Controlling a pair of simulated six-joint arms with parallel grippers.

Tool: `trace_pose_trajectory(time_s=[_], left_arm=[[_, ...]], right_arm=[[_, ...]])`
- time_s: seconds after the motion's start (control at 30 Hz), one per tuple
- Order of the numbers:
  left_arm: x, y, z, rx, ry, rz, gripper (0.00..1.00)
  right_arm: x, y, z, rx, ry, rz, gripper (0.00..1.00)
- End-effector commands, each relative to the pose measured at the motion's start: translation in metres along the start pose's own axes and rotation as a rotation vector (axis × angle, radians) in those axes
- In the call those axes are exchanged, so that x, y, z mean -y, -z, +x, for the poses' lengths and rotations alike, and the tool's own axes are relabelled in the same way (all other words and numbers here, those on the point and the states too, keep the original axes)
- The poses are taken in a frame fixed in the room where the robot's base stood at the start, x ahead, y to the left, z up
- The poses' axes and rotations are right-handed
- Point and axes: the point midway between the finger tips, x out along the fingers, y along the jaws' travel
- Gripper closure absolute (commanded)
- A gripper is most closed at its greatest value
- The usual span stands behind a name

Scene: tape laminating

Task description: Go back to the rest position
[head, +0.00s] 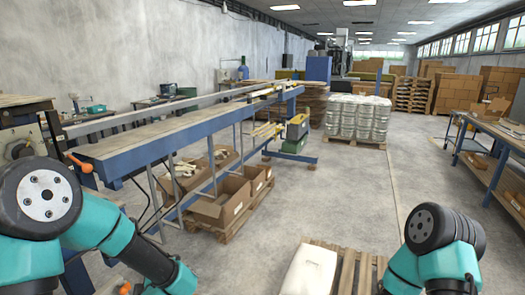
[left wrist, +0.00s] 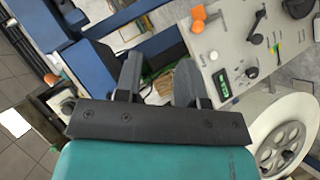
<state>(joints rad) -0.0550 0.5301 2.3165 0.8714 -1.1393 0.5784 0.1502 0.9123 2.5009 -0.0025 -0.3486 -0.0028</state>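My left gripper (left wrist: 158,72) shows in the left wrist view with its two dark fingers apart and nothing visible held between them. It is above or in front of a machine with a grey control panel (left wrist: 243,45), which has knobs, orange buttons and a small green display. In the head view my teal left arm comes in at the lower left and my teal right arm at the lower right. Neither gripper shows in the head view. My right gripper is out of sight.
A long blue-framed bench (head: 150,145) runs along the left, with cardboard boxes (head: 220,200) on a pallet below it. A white sack (head: 310,270) lies low in front. A workbench (head: 490,135) stands at right. The middle floor is clear. A white roll (left wrist: 285,130) shows near my left wrist.

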Motion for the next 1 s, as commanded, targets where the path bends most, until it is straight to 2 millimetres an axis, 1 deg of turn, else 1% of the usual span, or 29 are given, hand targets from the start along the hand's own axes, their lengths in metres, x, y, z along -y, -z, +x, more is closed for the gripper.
trace_pose_trajectory(time_s=[0.03, 0.07, 0.1, 0.17, 0.2, 0.23, 0.33, 0.37, 0.4, 0.5, 0.6, 0.7, 1.0], left_arm=[[0.023, -0.018, 0.008, 0.098, 0.03, 0.11, 0.64], [0.036, -0.029, 0.011, 0.16, 0.044, 0.177, 0.64], [0.053, -0.043, 0.014, 0.244, 0.061, 0.265, 0.64], [0.081, -0.064, 0.015, 0.373, 0.085, 0.394, 0.64], [0.101, -0.076, 0.013, 0.463, 0.099, 0.48, 0.64], [0.115, -0.085, 0.011, 0.53, 0.109, 0.543, 0.64], [0.167, -0.11, -0.002, 0.764, 0.132, 0.746, 0.64], [0.182, -0.116, -0.008, 0.837, 0.138, 0.803, 0.64], [0.202, -0.122, -0.017, 0.932, 0.14, 0.877, 0.64], [0.244, -0.133, -0.04, 1.144, 0.135, 1.027, 0.64], [0.269, -0.136, -0.057, 1.289, 0.121, 1.121, 0.64], [0.28, -0.137, -0.066, 1.359, 0.109, 1.165, 0.64], [0.281, -0.137, -0.066, 1.367, 0.106, 1.171, 0.64]], right_arm=[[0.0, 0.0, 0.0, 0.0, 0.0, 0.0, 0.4], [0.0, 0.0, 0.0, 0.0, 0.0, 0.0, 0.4], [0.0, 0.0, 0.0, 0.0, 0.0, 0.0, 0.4], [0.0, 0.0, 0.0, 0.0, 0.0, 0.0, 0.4], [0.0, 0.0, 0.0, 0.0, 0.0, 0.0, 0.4], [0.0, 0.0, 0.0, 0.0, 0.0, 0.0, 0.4], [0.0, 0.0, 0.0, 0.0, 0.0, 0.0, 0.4], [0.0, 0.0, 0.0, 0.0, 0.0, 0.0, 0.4], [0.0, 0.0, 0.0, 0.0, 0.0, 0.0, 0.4], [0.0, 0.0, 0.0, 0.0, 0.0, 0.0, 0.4], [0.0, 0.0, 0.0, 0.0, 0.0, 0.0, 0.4], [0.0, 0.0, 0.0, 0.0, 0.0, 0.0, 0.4], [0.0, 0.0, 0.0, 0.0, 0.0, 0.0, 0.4]])
